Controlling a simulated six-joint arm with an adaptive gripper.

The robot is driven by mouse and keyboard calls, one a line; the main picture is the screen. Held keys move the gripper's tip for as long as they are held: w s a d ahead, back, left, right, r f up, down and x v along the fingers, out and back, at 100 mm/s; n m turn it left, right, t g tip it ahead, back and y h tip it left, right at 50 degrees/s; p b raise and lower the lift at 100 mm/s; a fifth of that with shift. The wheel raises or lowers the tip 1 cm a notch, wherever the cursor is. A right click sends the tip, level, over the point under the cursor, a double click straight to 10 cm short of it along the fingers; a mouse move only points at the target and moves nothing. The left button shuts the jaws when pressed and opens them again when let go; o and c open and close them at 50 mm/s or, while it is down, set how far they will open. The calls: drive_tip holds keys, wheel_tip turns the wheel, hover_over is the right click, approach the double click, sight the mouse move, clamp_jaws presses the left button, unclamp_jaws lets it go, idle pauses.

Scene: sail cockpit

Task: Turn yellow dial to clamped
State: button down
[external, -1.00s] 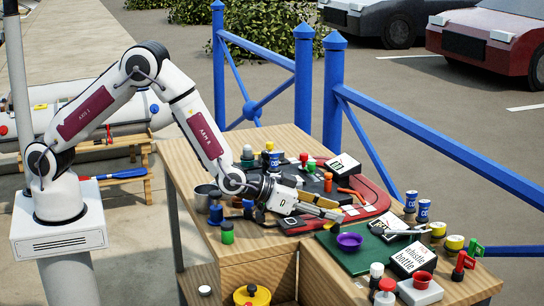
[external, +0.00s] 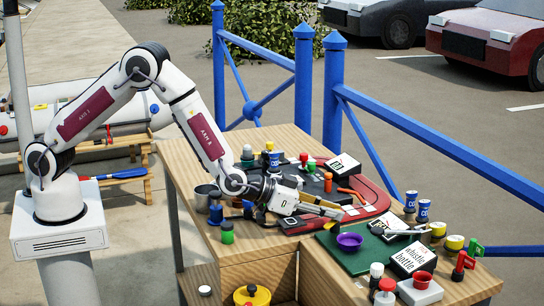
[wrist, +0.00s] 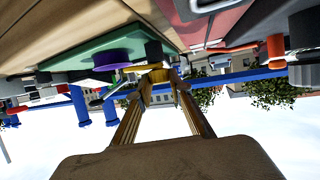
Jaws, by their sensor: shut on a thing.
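The yellow dial (external: 332,226) is at the near edge of the red-rimmed board (external: 296,227), just left of the purple bowl (external: 349,241). My gripper (external: 333,211) reaches to it from the left, low over the board, with its fingers nearly level. In the wrist view, which is upside down, the yellow dial (wrist: 158,76) shows between my two fingertips (wrist: 160,82). My gripper is shut on it. The dial's markings and its pointer are too small or hidden to read.
Small bottles and blue cans (external: 424,210) stand around. Several coloured knobs (external: 311,166) stand on the board behind my gripper.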

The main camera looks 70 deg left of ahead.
drive_tip(key=shift+d+f+n+y, duration=0.1)
drive_tip(key=shift+d+n+y, duration=0.1)
drive_tip(key=shift+n+y, duration=1.2)
drive_tip(key=shift+d+n+y, duration=0.2)
drive_tip(key=shift+n+y, duration=1)
drive_tip(key=shift+y, duration=0.4)
drive_tip(key=shift+n+y, duration=0.4)
drive_tip(key=shift+d, duration=0.1)
drive_tip(key=shift+w+d+n+g+y, duration=0.1)
drive_tip(key=shift+n+g+y, duration=0.75)
drive_tip(key=shift+n+y, duration=0.65)
drive_tip(key=shift+w+d+n+g+y, duration=0.1)
drive_tip(key=shift+n+g+y, duration=0.75)
drive_tip(key=shift+n+y, duration=0.6)
drive_tip(key=c, duration=1.8)
unclamp_jaws()
drive_tip(key=shift+s+d, duration=0.1)
drive_tip(key=shift+v, duration=5.9)
